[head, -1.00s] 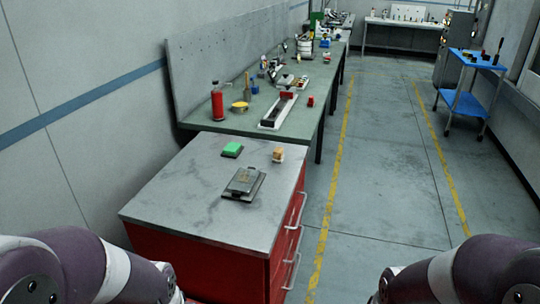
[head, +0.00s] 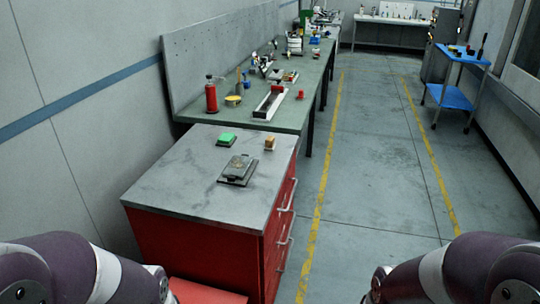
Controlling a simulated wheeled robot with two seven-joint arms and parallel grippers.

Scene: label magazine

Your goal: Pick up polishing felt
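I cannot tell for sure which thing is the polishing felt. A bright green block (head: 227,140) lies flat near the back of the grey cabinet top (head: 185,180). A small tan-orange block (head: 269,143) on a pale base sits to its right, near the right edge. A dark grey flat device on a plate (head: 238,169) lies in front of them. Nothing touches these things. Both my arms show only as purple and white links at the bottom corners. Neither gripper is in view.
The red drawer cabinet (head: 190,246) has handles on its right side. A flat red surface (head: 205,293) shows low in front. A green workbench (head: 247,113) with a red bottle (head: 211,97) stands behind. A blue cart (head: 451,97) stands right. The floor (head: 375,170) between is clear.

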